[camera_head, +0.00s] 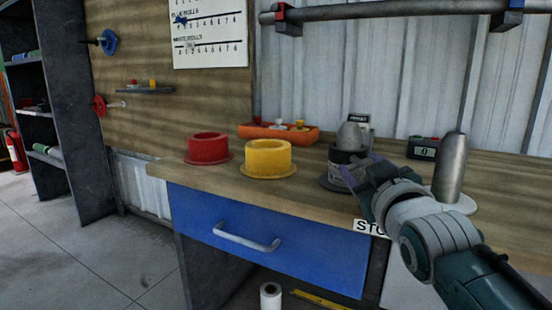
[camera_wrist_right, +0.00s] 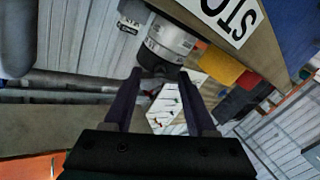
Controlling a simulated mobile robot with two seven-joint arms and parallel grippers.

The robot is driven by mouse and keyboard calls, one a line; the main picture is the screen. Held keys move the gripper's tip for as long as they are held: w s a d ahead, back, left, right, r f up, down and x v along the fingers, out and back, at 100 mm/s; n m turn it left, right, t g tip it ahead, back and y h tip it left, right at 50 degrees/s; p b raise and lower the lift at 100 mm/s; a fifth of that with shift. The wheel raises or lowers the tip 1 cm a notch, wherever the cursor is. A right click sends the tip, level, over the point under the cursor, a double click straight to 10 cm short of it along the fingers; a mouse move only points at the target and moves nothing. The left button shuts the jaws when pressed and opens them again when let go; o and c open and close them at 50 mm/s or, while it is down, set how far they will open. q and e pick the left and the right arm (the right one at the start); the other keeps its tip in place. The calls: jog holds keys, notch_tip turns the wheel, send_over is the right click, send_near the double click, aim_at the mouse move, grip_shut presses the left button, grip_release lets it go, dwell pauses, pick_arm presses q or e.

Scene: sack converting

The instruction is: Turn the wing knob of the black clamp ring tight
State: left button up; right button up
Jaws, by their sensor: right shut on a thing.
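The black clamp ring (camera_head: 345,155) sits around a grey cylinder (camera_head: 338,172) on the bench, with a rounded metal piece (camera_head: 350,136) rising above it. My right gripper (camera_head: 365,184) reaches in from the right at the ring's front right side. In the right wrist view, the grey cylinder (camera_wrist_right: 172,38) is ahead of the purple fingers, and the dark wing knob (camera_wrist_right: 157,71) is between the fingertips. My right gripper is shut on the knob, whose exact angle is hard to make out. My left gripper is in neither view.
A red flanged piece (camera_head: 208,149) and a yellow flanged piece (camera_head: 268,158) stand left on the bench. An orange tray (camera_head: 277,132) is behind them. A tall metal cylinder (camera_head: 450,165) stands right, near a small digital display (camera_head: 421,148). The blue drawer (camera_head: 270,240) is closed.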

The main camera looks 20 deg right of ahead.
jog(key=m+p, duration=0.1)
jog(key=m, duration=0.3)
jog(key=shift+r+m+p, duration=0.1)
jog(key=shift+m+p, duration=0.2)
jog(key=shift+p, duration=0.05)
jog(key=m+p, duration=0.1)
jog(key=m, duration=0.2)
jog(key=shift+m, duration=0.3)
jog(key=m, duration=0.4)
jog(key=shift+m+p, duration=0.3)
jog(key=shift+p, duration=0.1)
jog(key=m, duration=0.3)
jog(key=shift+m, duration=0.3)
jog(key=m, duration=0.4)
jog(key=shift+m, duration=0.3)
jog(key=m+b, duration=0.1)
jog(key=m, duration=0.4)
jog(key=m+b, duration=0.1)
jog(key=m, duration=0.4)
jog(key=shift+m, duration=0.4)
jog(key=shift+m+b, duration=0.35)
jog(key=shift+m, duration=1.95)
